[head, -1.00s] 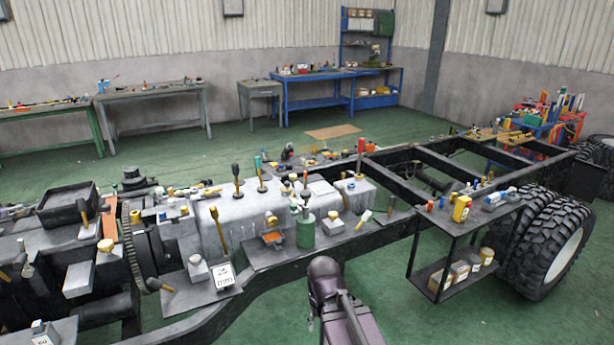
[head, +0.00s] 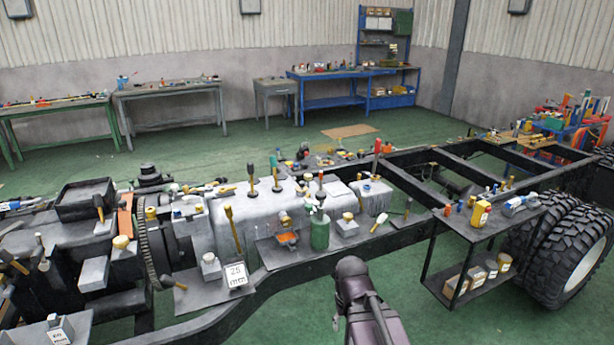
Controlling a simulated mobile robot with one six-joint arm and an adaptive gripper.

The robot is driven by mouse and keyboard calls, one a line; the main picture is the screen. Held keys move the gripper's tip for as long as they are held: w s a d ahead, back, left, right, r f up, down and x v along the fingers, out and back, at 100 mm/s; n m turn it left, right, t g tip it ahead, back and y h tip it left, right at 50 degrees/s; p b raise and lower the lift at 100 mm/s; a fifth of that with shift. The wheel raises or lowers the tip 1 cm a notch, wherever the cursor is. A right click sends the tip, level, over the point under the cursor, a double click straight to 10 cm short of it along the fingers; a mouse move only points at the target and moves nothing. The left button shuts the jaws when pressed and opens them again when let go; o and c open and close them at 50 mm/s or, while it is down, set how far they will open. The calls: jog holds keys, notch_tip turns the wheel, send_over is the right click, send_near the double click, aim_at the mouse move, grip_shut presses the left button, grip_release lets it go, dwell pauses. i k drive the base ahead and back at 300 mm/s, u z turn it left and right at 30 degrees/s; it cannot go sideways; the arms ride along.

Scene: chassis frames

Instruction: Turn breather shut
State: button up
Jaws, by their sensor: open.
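I cannot pick out the breather for certain among the small fittings and tools on the grey gearbox housing (head: 262,213) in the middle of the chassis. Several upright handles stand on the housing, with black, green and red grips. A green cylinder (head: 320,233) stands on the dark plate at its near side. One purple link of my arm rises at the bottom centre, in front of the chassis and apart from the housing in the picture. My gripper's fingertips do not show.
A two-level black stand (head: 470,237) with boxes and jars is at right, beside large tyres (head: 567,247). The black chassis rail (head: 290,275) crosses in front. Green floor (head: 250,320) is open before it; workbenches line the back wall.

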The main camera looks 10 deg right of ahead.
aim_at(308, 178)
jog(key=u, duration=0.05)
jog(key=i, duration=0.95)
jog(key=z, duration=0.05)
